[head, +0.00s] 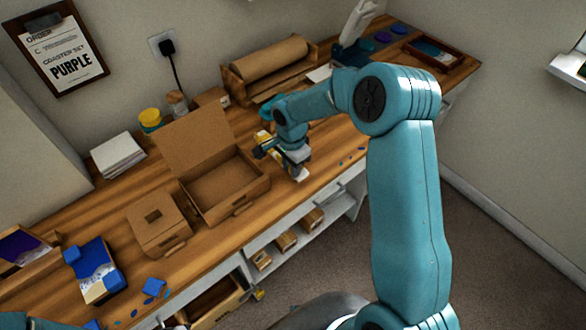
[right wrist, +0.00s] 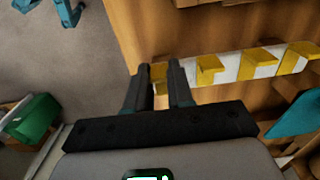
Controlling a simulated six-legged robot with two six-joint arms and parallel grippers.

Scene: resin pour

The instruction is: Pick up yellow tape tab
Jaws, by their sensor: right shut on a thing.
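A white strip (right wrist: 232,68) with several yellow tape tabs (right wrist: 294,62) lies along the wooden bench. It also shows in the head view (head: 302,174), partly hidden beneath my right gripper (head: 280,158). In the right wrist view, my right gripper (right wrist: 166,78) is shut on the yellow tape tab (right wrist: 158,72) at the strip's left end. The tab shows between the two dark fingertips, which are close together. I cannot tell whether the tab is apart from the strip. My left gripper is not clearly seen.
An open cardboard box (head: 227,190) stands left of the right gripper, with a smaller box (head: 159,222) beside it. A brown paper roll (head: 270,62) is behind. A blue-and-white package (head: 101,284) lies at the left. Small blue pieces are near the bench's front edge.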

